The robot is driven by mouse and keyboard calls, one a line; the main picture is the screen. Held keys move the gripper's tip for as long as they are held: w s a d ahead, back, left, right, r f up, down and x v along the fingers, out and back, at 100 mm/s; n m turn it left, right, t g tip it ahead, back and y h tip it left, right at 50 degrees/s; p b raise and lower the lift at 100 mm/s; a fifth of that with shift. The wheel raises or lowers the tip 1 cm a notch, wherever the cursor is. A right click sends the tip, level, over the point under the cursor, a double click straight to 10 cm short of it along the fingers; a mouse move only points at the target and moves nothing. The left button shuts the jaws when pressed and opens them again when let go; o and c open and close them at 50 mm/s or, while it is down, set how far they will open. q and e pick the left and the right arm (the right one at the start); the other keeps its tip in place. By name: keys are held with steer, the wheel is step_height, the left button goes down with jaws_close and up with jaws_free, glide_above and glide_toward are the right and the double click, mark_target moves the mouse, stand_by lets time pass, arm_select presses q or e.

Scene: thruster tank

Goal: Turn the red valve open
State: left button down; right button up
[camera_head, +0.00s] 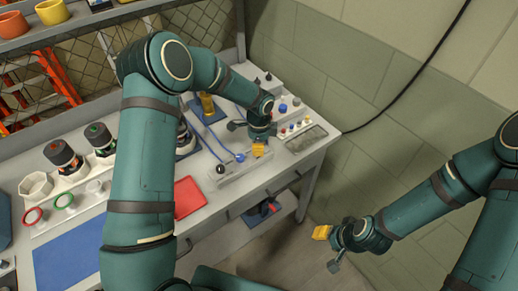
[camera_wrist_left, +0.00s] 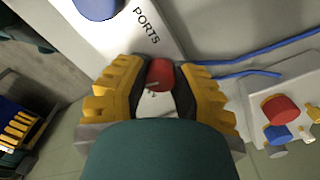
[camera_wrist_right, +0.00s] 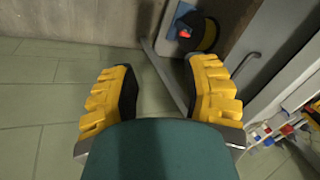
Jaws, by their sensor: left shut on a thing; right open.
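The red valve (camera_wrist_left: 159,73) shows in the left wrist view as a small red knob between the yellow fingers of my left gripper (camera_wrist_left: 162,88), which is shut on it. It sits by a white panel (camera_wrist_left: 155,42) lettered "PORTS". In the head view my left gripper (camera_head: 258,149) is low over the right part of the workbench and the valve is hidden. My right gripper (camera_wrist_right: 160,95) is open and empty, its fingers wide apart. In the head view the right gripper (camera_head: 328,246) is over the floor, right of the bench.
A blue knob (camera_wrist_left: 98,7) is near the valve. A box with red and blue knobs (camera_wrist_left: 281,109) and blue cables (camera_wrist_left: 270,52) lie to its right. On the bench are a red tray (camera_head: 189,197) and a blue mat (camera_head: 72,250). The floor at right is clear.

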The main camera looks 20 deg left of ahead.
arm_select(q)
steer(key=shift+f+n+b, duration=0.1)
steer(key=shift+n+b, duration=0.3)
steer(key=shift+n, duration=0.6)
steer(key=n+b, duration=0.2)
steer(key=n, duration=0.2)
steer(key=shift+n, duration=0.3)
steer(key=n+b, duration=0.1)
steer(key=n, duration=0.2)
steer(key=shift+n, duration=1.5)
steer(key=c, duration=0.7)
jaws_free()
steer(key=shift+r, duration=0.2)
